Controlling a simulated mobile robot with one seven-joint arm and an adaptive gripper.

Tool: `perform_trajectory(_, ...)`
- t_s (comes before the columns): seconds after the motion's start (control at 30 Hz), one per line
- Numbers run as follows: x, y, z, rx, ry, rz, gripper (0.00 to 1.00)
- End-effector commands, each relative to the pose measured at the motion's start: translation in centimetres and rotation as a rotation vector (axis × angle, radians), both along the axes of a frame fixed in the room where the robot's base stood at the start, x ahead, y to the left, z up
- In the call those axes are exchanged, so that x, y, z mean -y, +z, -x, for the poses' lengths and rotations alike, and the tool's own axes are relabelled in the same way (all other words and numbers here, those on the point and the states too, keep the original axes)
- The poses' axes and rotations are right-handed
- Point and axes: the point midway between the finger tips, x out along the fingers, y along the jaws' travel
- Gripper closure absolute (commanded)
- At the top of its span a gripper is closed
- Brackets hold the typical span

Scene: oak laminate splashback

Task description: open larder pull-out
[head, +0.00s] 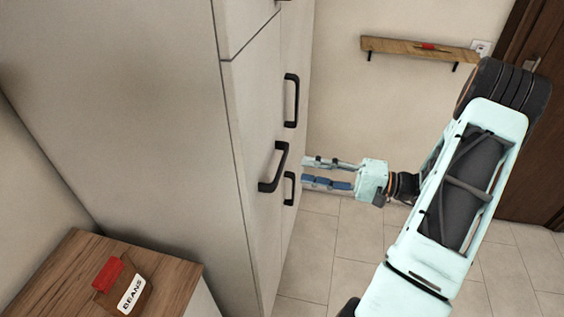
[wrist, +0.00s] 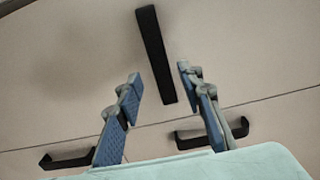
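The tall pale cabinet (head: 260,120) has several door fronts with black bar handles. One long upright handle (head: 291,100) is on the farther front, a lower handle (head: 274,167) is on the nearer front, and a small handle (head: 289,188) is just behind it. Which front is the larder pull-out is not marked. My gripper (head: 305,171) is open and empty, fingers pointing at the cabinet face, right of the small handle. In the wrist view, a long black handle (wrist: 155,55) runs between and beyond my fingertips (wrist: 159,73); no contact shows.
The wrist view also shows one handle (wrist: 68,160) at lower left and another (wrist: 212,132) partly behind the right finger. A wooden counter (head: 60,270) with a beans packet (head: 130,290) stands at front left. A wall shelf (head: 395,46) is behind. Tiled floor (head: 335,250) is clear.

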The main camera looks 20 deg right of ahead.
Motion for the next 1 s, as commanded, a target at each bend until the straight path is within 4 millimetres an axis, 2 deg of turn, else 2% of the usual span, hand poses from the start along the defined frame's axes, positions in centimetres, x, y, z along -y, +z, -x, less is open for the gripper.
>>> perform_trajectory(0.2,-4.0,0.3,-2.1,-0.002,0.006,0.0,0.65)
perform_trajectory(0.43,-6.5,0.1,-3.7,-0.002,0.004,0.001,0.65)
perform_trajectory(0.83,-7.1,-0.1,-4.1,-0.003,0.002,0.003,0.65)
perform_trajectory(1.0,-7.1,0.0,-4.1,-0.003,0.002,0.003,0.84)
